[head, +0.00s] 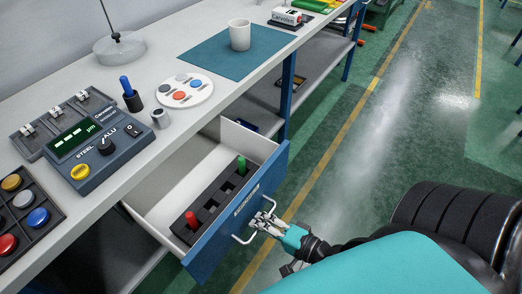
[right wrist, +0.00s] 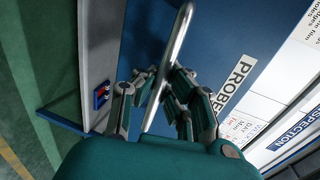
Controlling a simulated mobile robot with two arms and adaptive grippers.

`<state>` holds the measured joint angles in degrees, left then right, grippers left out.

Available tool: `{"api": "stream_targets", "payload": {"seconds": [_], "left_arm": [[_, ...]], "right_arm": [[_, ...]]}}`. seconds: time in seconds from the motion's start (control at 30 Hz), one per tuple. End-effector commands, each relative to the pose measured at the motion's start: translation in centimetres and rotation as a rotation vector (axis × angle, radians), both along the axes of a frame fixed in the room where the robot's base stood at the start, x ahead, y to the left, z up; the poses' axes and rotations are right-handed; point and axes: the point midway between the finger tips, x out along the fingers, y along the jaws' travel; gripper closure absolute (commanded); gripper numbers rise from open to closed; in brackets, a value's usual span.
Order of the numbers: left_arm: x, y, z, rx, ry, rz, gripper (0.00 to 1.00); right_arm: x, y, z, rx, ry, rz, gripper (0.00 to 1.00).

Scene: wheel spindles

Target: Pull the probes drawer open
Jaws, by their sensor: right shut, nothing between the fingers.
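The probes drawer (head: 215,239) is a blue-fronted drawer under the bench and stands pulled out, its white inside (head: 185,170) showing. A black rack (head: 212,209) in it holds a red probe (head: 191,220) and a green probe (head: 241,166). The silver bar handle (head: 241,240) is on the front; the bar (right wrist: 172,62) and the PROBES label (right wrist: 233,84) show in the right wrist view. My right gripper (head: 264,222) is at the handle, shut with nothing gripped; its fingertips (right wrist: 159,76) are close to the bar. Whether they touch it is unclear. My left gripper is out of view.
On the bench (head: 165,127) are a blue-grey meter (head: 100,147), a button tray (head: 28,215), a round sample plate (head: 185,91) and a white mug (head: 239,35) on a teal mat (head: 215,57). The green floor (head: 375,130) right of the drawer is clear.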

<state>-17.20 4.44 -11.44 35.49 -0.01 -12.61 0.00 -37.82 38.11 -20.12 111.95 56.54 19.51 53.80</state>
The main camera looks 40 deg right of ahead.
Motion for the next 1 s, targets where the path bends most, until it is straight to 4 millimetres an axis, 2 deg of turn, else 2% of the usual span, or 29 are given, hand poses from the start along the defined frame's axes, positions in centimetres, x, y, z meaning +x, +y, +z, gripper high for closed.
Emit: {"api": "stream_targets", "payload": {"seconds": [0.03,0.2,0.3,0.73,0.87,1.0], "left_arm": [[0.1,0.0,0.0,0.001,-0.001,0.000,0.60],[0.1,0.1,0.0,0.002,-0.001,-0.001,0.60],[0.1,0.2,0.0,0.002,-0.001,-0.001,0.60],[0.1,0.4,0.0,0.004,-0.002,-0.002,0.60],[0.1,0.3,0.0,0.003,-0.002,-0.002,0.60],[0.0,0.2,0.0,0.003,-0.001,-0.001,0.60]], "right_arm": [[0.1,0.0,0.1,0.000,-0.002,-0.001,0.98],[0.1,0.0,0.1,0.000,-0.002,-0.001,0.76],[0.0,0.0,0.1,0.000,-0.001,-0.001,0.66],[-0.3,-0.1,0.0,0.000,0.001,0.000,0.66],[-1.7,-0.6,0.3,-0.002,0.003,0.001,0.66],[-4.4,-1.6,0.8,-0.002,0.006,0.002,0.66]]}}
